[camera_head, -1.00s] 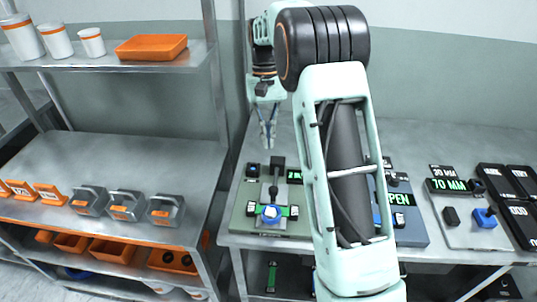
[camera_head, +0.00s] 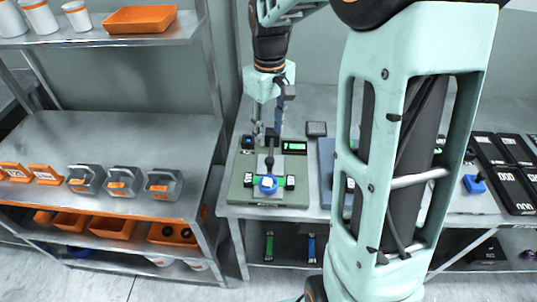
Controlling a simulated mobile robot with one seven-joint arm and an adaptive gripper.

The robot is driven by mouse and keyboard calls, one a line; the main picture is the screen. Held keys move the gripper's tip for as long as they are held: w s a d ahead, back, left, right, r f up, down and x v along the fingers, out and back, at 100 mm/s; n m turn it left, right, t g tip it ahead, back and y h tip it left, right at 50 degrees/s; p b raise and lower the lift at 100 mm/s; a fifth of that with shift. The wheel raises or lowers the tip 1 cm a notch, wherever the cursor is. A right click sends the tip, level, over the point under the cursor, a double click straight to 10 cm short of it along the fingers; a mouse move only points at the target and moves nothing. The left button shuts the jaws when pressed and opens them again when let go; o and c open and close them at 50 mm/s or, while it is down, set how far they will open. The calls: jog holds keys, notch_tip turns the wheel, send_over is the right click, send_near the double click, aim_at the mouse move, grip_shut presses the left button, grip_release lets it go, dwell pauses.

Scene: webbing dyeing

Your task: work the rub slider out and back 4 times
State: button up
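A grey-green device (camera_head: 240,195) stands at the left end of the right-hand bench. I cannot tell which of these parts is the rub slider. My gripper (camera_head: 267,132) points down above the rear of this device, behind the blue knob. Its fingers look apart with nothing between them. Contact with the handle is not clear from this view.
My arm hides much of the bench's middle. Another blue knob (camera_head: 474,184) and several dark boxes are at the right. A metal rack (camera_head: 110,150) at the left holds grey-orange blocks and orange bins. A black block (camera_head: 316,129) sits behind the device.

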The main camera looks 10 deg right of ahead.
aim_at(269, 158)
notch_tip(269, 158, down, 10)
dwell(0.4)
grip_shut()
jog(key=shift+w, duration=0.1)
